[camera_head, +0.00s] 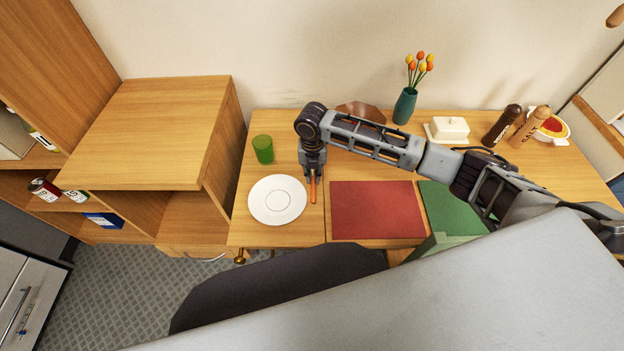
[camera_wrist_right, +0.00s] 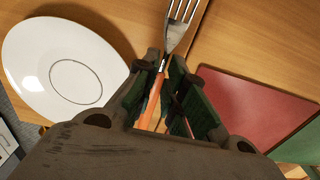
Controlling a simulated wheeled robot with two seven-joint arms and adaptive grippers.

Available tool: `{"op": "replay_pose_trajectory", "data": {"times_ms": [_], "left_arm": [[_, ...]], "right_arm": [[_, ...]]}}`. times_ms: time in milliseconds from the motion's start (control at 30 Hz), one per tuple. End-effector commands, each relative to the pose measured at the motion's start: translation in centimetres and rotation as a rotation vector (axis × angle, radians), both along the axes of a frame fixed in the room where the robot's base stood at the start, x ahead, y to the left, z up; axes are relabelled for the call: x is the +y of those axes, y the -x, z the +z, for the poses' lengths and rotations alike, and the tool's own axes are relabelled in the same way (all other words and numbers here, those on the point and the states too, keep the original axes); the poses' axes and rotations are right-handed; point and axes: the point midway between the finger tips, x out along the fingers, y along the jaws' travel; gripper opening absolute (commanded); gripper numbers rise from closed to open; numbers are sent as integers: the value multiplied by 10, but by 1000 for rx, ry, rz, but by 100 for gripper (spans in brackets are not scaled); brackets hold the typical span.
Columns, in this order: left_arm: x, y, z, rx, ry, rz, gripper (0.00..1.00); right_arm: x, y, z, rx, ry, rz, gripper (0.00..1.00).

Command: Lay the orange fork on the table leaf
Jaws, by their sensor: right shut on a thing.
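My right gripper (camera_head: 313,170) is shut on the orange fork (camera_head: 313,190). The wrist view shows the fork (camera_wrist_right: 155,98) between its fingers (camera_wrist_right: 164,72), with the metal tines pointing away from the gripper. The gripper is over the left part of the table, just right of the white plate. I take the left section, left of the seam, as the table leaf (camera_head: 255,236). It also shows in the wrist view (camera_wrist_right: 130,15). I cannot tell whether the fork touches the wood. My left gripper is not in view.
A white plate (camera_head: 278,200) and a green cup (camera_head: 263,149) stand on the leaf. A red mat (camera_head: 377,210) lies right of the seam, beside a green mat (camera_head: 437,197). A vase (camera_head: 405,106) and a butter dish (camera_head: 447,130) stand behind my right arm.

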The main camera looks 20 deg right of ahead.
Motion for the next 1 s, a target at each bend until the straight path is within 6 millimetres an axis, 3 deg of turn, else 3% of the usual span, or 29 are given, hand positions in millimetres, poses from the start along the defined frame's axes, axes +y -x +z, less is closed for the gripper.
{"op": "replay_pose_trajectory", "data": {"times_ms": [367, 733, 1000], "left_arm": [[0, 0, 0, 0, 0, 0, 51], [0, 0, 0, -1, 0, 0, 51], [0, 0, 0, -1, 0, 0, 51]], "right_arm": [[0, 0, -3, 0, 0, 0, 0], [0, 0, -35, 1, 1, 1, 0], [0, 0, -40, 0, 1, 1, 0]]}}
